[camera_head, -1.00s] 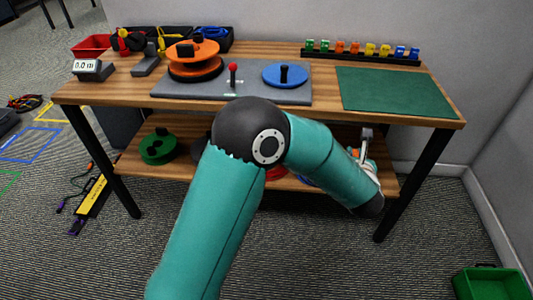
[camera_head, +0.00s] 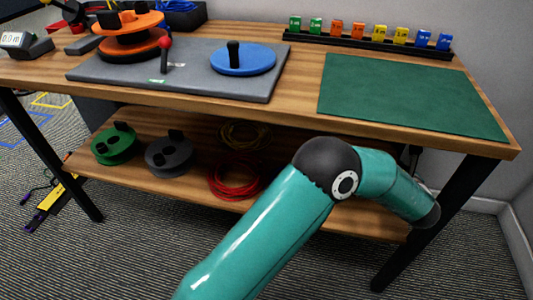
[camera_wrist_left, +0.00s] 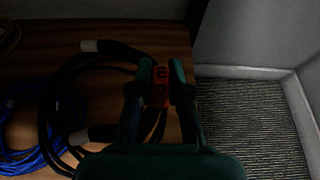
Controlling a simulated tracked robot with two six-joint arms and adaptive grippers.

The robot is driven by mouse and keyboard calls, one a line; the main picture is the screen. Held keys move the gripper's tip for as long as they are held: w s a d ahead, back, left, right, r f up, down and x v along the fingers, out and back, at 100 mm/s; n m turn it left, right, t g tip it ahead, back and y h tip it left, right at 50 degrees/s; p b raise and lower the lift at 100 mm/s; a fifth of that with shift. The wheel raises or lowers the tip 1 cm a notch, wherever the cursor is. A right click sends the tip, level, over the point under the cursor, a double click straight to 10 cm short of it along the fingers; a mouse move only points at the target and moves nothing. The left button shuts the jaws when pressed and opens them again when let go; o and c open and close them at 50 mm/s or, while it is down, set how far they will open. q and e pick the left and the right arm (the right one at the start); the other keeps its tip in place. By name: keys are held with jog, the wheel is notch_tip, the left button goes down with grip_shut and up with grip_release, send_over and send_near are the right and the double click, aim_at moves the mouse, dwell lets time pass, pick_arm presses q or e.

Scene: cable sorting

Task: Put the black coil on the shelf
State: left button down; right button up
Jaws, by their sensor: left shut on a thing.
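In the left wrist view my left gripper (camera_wrist_left: 160,85) is shut on the orange-red tag band of the black coil (camera_wrist_left: 52,105). The coil's loops spread to the left of the fingers, over a brown wooden surface, with pale plug ends showing. I cannot tell whether it rests on the wood or hangs just above. In the head view my left arm reaches toward the right end of the lower shelf (camera_head: 185,195). The gripper and the black coil are hidden there behind the arm and tabletop. My right gripper is not in view.
A blue coil (camera_wrist_left: 22,150) lies left of the black one. The lower shelf also holds a green reel (camera_head: 114,145), a grey reel (camera_head: 169,155), a red coil (camera_head: 235,180) and a yellow coil (camera_head: 243,134). The tabletop (camera_head: 300,105) overhangs it; a table leg (camera_head: 440,220) stands at right.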

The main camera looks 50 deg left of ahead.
pick_arm(q)
jog(key=shift+w+d+f, duration=0.1)
jog(key=shift+w, duration=0.35)
jog(key=shift+d+f, duration=0.1)
jog(key=shift+f, duration=0.1)
notch_tip(320, 180, down, 10)
jog(key=b, duration=0.5)
jog(key=shift+r, duration=0.2)
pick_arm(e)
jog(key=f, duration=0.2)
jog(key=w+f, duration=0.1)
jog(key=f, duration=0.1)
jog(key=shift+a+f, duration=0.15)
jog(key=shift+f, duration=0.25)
pick_arm(q)
jog(key=shift+r, duration=0.1)
jog(key=c, duration=1.1)
grip_release()
jog(key=shift+w, duration=0.1)
